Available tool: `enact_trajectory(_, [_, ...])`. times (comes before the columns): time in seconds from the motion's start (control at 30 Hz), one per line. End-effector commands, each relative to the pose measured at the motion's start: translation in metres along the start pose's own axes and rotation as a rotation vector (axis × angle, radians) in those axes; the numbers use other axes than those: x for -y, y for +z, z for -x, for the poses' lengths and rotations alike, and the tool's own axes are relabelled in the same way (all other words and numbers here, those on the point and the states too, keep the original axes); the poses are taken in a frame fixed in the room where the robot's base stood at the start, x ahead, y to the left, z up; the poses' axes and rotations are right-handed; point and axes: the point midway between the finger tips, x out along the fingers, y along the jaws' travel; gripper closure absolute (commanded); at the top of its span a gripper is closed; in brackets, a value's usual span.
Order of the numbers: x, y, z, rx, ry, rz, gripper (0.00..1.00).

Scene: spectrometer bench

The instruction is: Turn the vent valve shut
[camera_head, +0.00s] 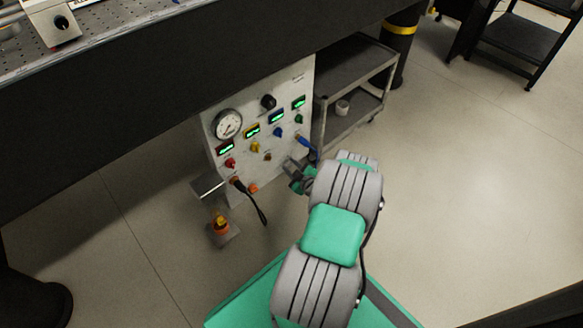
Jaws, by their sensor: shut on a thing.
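A white control panel (237,108) stands under the dark bench. My gripper (290,164) is at the panel's lower right part, its fingers against a fitting there. It is shut on what looks like the vent valve, but the held part is mostly hidden by the fingers. A blue handle (307,143) shows just above my gripper at the panel's right edge; I cannot tell whether it is part of the same valve. No label is readable.
The panel carries a round gauge (228,124), several lit displays and coloured knobs, including a red knob (230,162). A red-and-yellow button box (222,226) is on the floor. A grey cart (352,65) stands right of the panel.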

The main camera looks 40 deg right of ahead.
Motion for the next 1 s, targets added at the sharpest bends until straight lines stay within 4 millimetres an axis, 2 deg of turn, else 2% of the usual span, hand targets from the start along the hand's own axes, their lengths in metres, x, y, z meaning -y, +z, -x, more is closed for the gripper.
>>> enact_trajectory(0.63, [0.0010, -0.0005, -0.0001, -0.001, 0.020, 0.049, 1.00])
enact_trajectory(0.67, [0.0010, -0.0005, -0.0001, -0.001, 0.020, 0.049, 0.67])
enact_trajectory(0.9, [0.0007, -0.0003, -0.0001, -0.001, 0.020, 0.049, 0.47])
enact_trajectory(1.0, [0.0007, -0.0002, -0.0001, -0.001, 0.020, 0.049, 0.47])
